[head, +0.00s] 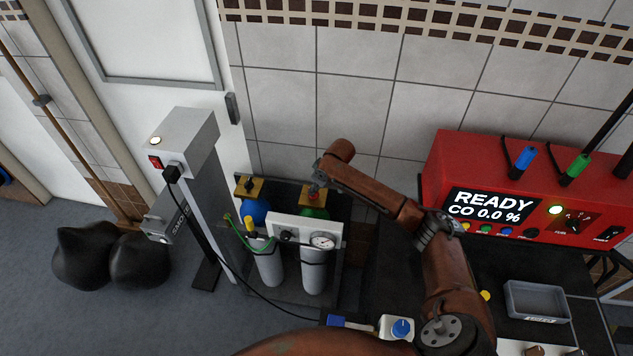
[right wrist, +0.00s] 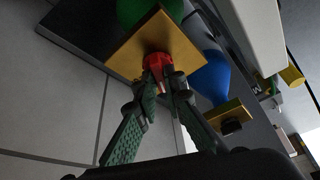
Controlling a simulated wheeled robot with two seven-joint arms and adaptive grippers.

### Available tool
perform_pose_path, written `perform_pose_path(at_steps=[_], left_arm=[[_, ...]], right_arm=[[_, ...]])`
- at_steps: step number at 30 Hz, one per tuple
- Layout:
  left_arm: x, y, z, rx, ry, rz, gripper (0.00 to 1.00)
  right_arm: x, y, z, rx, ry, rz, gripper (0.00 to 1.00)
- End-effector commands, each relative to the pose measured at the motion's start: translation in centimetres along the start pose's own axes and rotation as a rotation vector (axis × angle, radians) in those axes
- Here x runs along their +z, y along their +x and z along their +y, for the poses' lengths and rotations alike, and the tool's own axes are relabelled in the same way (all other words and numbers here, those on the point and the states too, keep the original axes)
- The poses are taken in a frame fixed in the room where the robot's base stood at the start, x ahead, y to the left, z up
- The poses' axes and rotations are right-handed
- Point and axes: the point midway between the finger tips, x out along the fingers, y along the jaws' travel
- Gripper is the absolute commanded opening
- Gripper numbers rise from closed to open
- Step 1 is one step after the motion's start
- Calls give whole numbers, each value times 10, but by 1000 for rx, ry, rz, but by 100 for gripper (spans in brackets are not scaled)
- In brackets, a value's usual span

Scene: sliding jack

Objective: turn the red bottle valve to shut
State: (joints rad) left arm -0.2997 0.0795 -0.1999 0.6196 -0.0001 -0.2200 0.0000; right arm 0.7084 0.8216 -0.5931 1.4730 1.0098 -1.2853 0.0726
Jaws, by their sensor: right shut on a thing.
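The red bottle valve (right wrist: 156,62) sits on the square brass plate (right wrist: 128,42) of the green bottle (right wrist: 136,10) in the right wrist view. In the head view my right gripper (head: 317,178) reaches down over the green bottle (head: 316,213). The fingers partly hide the valve, so its turn angle cannot be told. My left gripper is not in view.
The blue bottle (head: 256,212) with a black knob (head: 249,186) stands just left. A white gauge panel (head: 288,233) and two grey cylinders are in front. A grey post (head: 195,170) stands further left. The red READY machine (head: 470,170) is at right, against the tiled wall.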

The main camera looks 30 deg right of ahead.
Motion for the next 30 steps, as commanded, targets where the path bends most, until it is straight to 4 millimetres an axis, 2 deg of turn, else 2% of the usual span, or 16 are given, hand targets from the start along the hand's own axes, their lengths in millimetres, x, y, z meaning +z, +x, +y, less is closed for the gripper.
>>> perform_pose_path(at_steps=[1, 3, 15, 21, 30], left_arm=[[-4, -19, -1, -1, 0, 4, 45], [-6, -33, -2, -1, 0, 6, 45], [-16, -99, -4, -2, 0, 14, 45], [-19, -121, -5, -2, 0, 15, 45], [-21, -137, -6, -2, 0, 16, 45]], right_arm=[[-2, -7, -4, 10, 37, -4, 0], [-1, -6, -4, 35, 97, -5, 0], [-1, -3, -7, 180, 447, -6, 0], [-2, -1, -8, 251, 622, -6, 0], [-2, 2, -9, 345, 846, -6, 0]])
